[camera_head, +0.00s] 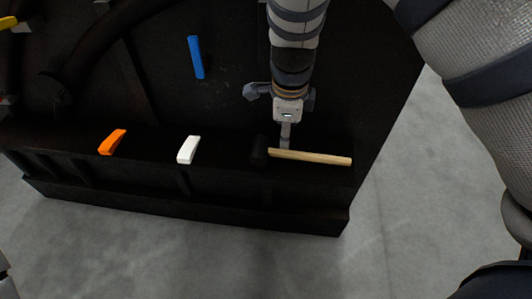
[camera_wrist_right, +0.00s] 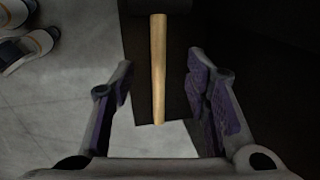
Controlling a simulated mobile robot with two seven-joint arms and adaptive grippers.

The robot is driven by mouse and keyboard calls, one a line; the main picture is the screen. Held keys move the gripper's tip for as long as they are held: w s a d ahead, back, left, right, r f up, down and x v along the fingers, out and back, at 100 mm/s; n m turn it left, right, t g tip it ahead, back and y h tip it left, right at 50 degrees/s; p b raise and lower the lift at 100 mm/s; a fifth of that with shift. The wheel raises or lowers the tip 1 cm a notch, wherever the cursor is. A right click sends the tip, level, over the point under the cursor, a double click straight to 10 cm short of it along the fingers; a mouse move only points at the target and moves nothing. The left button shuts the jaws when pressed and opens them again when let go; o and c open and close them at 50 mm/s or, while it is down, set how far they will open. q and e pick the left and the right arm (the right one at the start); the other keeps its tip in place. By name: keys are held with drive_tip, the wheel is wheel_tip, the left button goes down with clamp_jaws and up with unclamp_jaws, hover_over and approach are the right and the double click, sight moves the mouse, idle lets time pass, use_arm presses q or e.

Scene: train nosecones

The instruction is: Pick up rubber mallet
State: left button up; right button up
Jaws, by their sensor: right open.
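The rubber mallet (camera_head: 310,157) lies on the black ledge with its light wooden handle pointing right. Its dark head (camera_head: 260,151) is at the left end and is hard to tell from the black surface. My right gripper (camera_head: 285,140) is over the mallet, near the head end of the handle. In the right wrist view, the open right gripper (camera_wrist_right: 162,85) has one finger on each side of the wooden handle (camera_wrist_right: 158,60), with gaps on both sides. Whether the fingertips reach down to handle height is unclear. My left gripper is not in view.
The black structure (camera_head: 225,205) has a ledge along its front. An orange block (camera_head: 112,142) and a white block (camera_head: 188,150) lie left of the mallet. A blue block (camera_head: 196,57) is further back. Grey floor (camera_head: 400,200) is open in front and right.

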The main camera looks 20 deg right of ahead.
sight(288, 152)
drive_tip(key=x, duration=0.7)
drive_tip(key=b+x, duration=0.1)
drive_tip(key=x, duration=0.2)
drive_tip(key=shift+s+d+f, duration=0.25)
drive_tip(key=shift+s+d, duration=0.05)
drive_tip(key=shift+d, duration=0.1)
drive_tip(key=shift+r, duration=0.1)
clamp_jaws()
